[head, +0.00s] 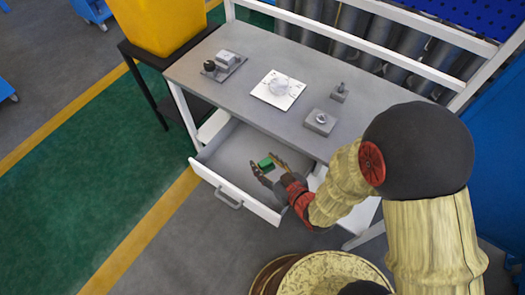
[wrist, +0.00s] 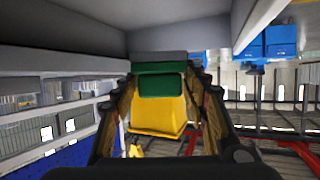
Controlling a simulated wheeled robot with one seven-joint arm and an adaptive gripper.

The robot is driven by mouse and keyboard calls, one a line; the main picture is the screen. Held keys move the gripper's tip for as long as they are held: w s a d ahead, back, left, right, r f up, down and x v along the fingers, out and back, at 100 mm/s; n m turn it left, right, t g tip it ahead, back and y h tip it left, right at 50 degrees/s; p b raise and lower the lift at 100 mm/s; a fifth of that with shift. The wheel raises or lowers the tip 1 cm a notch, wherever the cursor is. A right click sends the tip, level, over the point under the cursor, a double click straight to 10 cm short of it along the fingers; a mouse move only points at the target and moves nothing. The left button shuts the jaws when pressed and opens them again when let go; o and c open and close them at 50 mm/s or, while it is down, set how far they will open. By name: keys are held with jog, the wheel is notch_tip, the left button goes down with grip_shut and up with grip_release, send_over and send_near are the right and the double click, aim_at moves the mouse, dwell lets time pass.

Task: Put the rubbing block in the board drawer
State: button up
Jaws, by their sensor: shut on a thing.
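The rubbing block, a small green block (head: 266,163), sits between the fingertips of my gripper (head: 268,168) in the head view. In the wrist view the green block (wrist: 161,82) is held between both fingers of my gripper (wrist: 161,88). The board drawer (head: 232,194) is pulled open under the grey workbench, with a white front and a handle. My gripper and the block are over the drawer's grey inside, toward its right part. I cannot tell whether the block touches the drawer floor. The visible part of the drawer is otherwise empty.
The workbench top (head: 235,95) carries a dark tray with small parts (head: 224,66), a white plate with a round shell (head: 278,89) and a grey block (head: 320,122). A yellow bin (head: 160,25) stands at the left. The floor left of the drawer is clear.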

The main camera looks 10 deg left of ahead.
jog(key=w+d+b+x, duration=0.1)
jog(key=b+x, duration=0.2)
jog(key=x, duration=0.8)
jog(key=b, duration=0.2)
send_over(249, 156)
notch_tip(249, 156, down, 5)
jog(key=shift+s+d+r, duration=0.15)
jog(key=shift+r, duration=0.05)
jog(key=shift+w+f, duration=0.2)
jog(key=shift+f, duration=0.1)
jog(key=shift+w+a+f+b, duration=0.15)
jog(key=shift+f+b, duration=0.3)
jog(key=shift+f, duration=0.4)
jog(key=shift+s+a+f+b, duration=0.1)
jog(key=shift+f+b, duration=0.3)
jog(key=shift+f, duration=0.45)
jog(key=shift+f, duration=0.15)
jog(key=o, duration=1.1)
jog(key=shift+o, duration=0.6)
